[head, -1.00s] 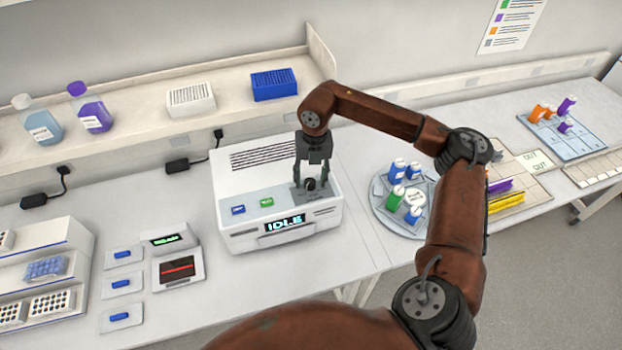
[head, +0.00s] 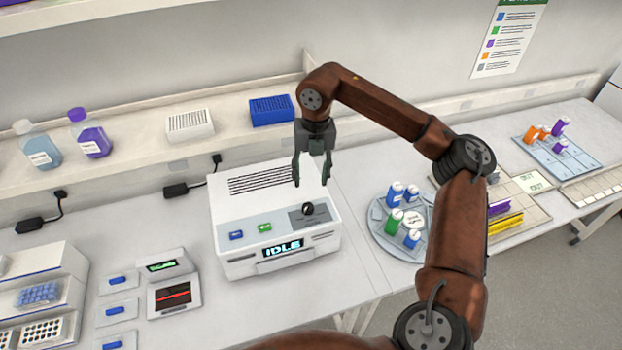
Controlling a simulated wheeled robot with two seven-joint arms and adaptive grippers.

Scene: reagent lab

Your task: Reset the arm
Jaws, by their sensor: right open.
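My right arm (head: 455,235) comes up from the bottom right and bends over to the left. Its gripper (head: 311,184) points down with its two fingers apart and nothing between them. It hangs above the back right part of a white machine (head: 228,215), clear of the machine's dark round knob (head: 307,209). The machine's screen (head: 283,249) reads IDLE. My left gripper does not show.
A shelf behind holds two bottles (head: 92,138), a white rack (head: 189,125) and a blue rack (head: 271,110). To the right are a round tray (head: 380,231) of coloured vials and a blue board (head: 580,166). Small displays (head: 173,294) stand left of the machine.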

